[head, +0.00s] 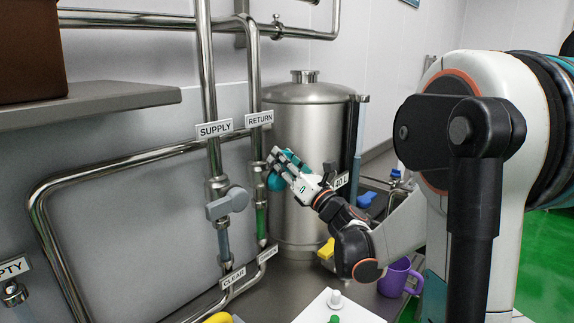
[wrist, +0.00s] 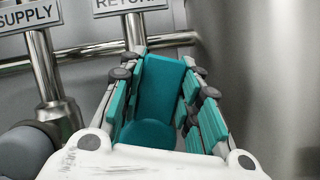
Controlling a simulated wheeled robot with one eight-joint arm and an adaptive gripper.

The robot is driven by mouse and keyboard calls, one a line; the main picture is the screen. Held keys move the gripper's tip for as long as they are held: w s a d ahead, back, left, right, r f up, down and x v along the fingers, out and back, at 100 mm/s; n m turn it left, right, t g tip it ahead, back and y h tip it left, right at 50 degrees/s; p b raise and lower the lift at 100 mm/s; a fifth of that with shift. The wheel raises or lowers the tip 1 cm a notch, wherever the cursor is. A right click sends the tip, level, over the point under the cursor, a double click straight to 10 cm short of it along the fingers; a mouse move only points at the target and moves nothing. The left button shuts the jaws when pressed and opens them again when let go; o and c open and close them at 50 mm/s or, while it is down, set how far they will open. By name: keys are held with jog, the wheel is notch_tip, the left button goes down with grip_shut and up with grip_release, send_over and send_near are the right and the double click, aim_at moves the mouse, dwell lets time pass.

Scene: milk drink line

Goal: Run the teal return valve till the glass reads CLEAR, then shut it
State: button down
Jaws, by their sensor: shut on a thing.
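The teal return valve (head: 275,182) sits on the right-hand vertical pipe below the RETURN label (head: 259,119). My gripper (head: 283,166) is shut on its handle; the wrist view shows the teal handle (wrist: 160,85) between the fingers (wrist: 165,66). The fingers hide much of the handle in the head view. Below the valve, a sight glass (head: 261,222) on the return pipe shows green. Small tags (head: 233,278) hang at the lower pipe ends; their wording is too small to read surely.
A grey-blue supply valve (head: 228,203) stands close left, below the SUPPLY label (head: 214,129). A steel tank (head: 305,120) stands just behind and right of my gripper. A purple mug (head: 393,278), a yellow item (head: 326,250) and a white board (head: 340,309) are on the counter.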

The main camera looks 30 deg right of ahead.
jog(key=shift+s+a+r+n+g+y, duration=0.15)
jog(key=shift+a+n+y, duration=0.25)
jog(key=shift+n, duration=0.6)
jog(key=shift+s+a+f+n+g+y, duration=0.1)
jog(key=shift+a+n+y, duration=0.15)
jog(key=shift+n+y, duration=0.55)
jog(key=shift+s+a+r+n+g+y, duration=0.15)
jog(key=shift+a+n+y, duration=0.15)
jog(key=shift+n, duration=0.9)
jog(key=shift+f, duration=0.15)
jog(key=c, duration=1.2)
grip_release()
jog(key=shift+a, duration=0.1)
jog(key=shift+o, duration=0.2)
jog(key=v, duration=1.2)
